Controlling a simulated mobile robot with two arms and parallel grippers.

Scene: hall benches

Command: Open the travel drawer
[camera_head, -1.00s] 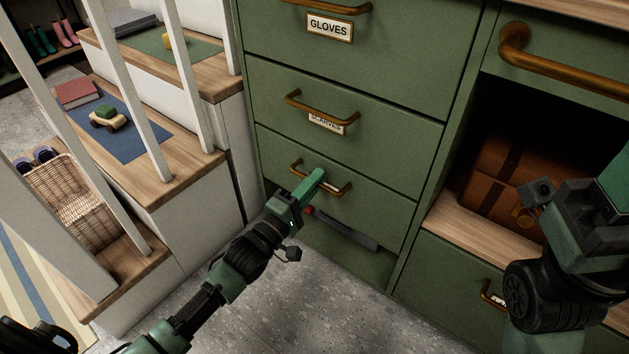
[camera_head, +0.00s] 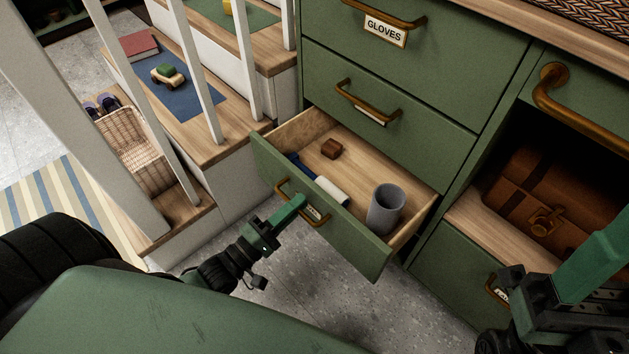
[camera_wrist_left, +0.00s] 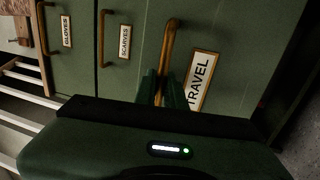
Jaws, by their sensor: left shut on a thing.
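The travel drawer (camera_head: 345,243) is a green drawer with a wooden inside, pulled well out of the green cabinet. Its bronze handle (camera_head: 282,190) is on the front, and its label reads TRAVEL in the left wrist view (camera_wrist_left: 200,80). My left gripper (camera_head: 300,203) is shut on that handle; the left wrist view shows its fingers (camera_wrist_left: 163,90) around the bar.
The scarves drawer (camera_head: 420,140) and gloves drawer (camera_head: 440,50) above are closed. A brown leather case (camera_head: 525,190) sits in the open cubby at right. White stair posts (camera_head: 190,70) and wooden steps stand at left. Grey floor (camera_head: 330,310) lies below the drawer.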

